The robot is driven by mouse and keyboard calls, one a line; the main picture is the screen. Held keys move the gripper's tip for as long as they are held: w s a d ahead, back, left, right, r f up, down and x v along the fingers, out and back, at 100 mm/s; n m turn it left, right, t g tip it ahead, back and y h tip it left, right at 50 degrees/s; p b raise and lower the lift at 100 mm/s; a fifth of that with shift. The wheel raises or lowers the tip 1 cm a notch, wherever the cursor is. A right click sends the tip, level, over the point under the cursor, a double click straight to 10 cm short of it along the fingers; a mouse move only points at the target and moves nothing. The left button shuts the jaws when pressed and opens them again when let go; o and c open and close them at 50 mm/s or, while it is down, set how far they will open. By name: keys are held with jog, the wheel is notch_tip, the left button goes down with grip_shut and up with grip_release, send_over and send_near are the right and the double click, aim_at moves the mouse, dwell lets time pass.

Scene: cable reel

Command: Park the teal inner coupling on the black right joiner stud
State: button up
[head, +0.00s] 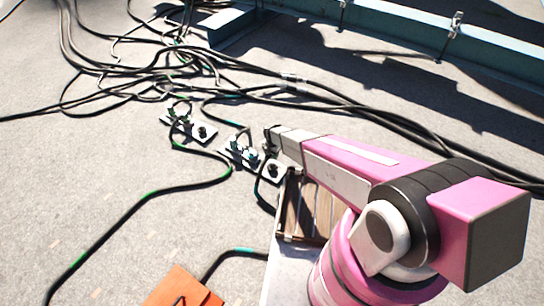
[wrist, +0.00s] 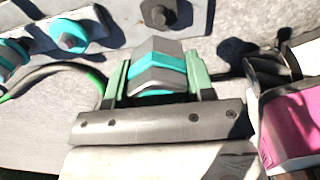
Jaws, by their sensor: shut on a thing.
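My gripper (wrist: 157,82) is shut on the teal inner coupling (wrist: 158,70), a dark grey block with a teal band, between its two green fingers. In the head view my gripper (head: 271,133) is beside the right-hand plates, and the coupling cannot be made out there. A black stud (wrist: 158,13) on a grey plate is just beyond the held coupling in the wrist view, with a gap between them in the picture. A black stud (head: 273,171) also shows on the small right plate in the head view. I cannot tell the coupling's height above it.
Teal-ringed fittings (wrist: 71,36) sit on the plate at left in the wrist view. A left plate (head: 189,126) carries green-marked fittings. Black cables (head: 150,190) cross the ground. A wooden-topped box (head: 305,210) and an orange item (head: 183,288) are nearer.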

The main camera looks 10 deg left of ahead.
aim_at(272, 165)
jog(key=shift+w+d+f, duration=0.1)
jog(key=shift+f, duration=4.3)
jog(key=shift+f, duration=0.45)
jog(key=o, duration=1.1)
